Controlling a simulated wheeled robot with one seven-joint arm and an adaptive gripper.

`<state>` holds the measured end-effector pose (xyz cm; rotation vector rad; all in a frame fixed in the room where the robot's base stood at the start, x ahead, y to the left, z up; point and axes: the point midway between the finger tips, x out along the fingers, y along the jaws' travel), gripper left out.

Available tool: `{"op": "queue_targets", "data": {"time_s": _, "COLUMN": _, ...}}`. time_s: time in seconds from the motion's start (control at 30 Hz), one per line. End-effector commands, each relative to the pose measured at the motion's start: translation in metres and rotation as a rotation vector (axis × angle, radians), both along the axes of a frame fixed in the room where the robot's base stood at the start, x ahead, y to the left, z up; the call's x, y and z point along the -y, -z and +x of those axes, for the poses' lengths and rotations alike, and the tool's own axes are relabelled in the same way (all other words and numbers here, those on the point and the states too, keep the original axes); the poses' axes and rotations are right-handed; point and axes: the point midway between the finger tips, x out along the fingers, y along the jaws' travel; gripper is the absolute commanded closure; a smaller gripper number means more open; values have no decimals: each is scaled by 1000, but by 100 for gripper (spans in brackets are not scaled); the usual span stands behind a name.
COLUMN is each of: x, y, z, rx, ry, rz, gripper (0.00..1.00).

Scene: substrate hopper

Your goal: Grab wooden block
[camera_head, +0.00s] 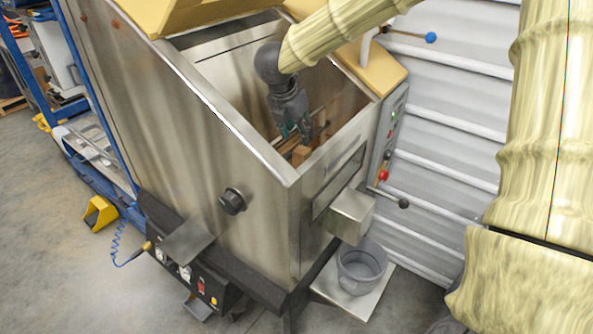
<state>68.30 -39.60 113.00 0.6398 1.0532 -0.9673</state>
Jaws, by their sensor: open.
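A small wooden block (301,155) lies low inside the open metal hopper (243,143), near its front right corner. My gripper (306,136) reaches down into the hopper from above. Its fingers are open, just above and beside the block. I cannot tell whether a finger touches the block. The hopper's front wall hides the block's lower part.
The hopper's steel rim (335,143) stands close around my gripper. A grey bucket (362,267) sits below the hopper's outlet box (348,214). A control panel with a red knob (384,175) is on the right side. A blue rack (75,110) stands at left.

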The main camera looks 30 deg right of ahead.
Motion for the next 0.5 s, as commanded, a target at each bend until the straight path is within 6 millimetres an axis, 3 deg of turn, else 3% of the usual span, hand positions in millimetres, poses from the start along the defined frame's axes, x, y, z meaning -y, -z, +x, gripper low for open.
{"op": "queue_targets", "data": {"time_s": 0.27, "x": -1, "y": 15, "z": 3, "rx": 1, "ry": 3, "rz": 4, "gripper": 54}}
{"op": "queue_targets", "data": {"time_s": 0.5, "x": 10, "y": 42, "z": 8, "rx": 0, "ry": 4, "rz": 3, "gripper": 54}}
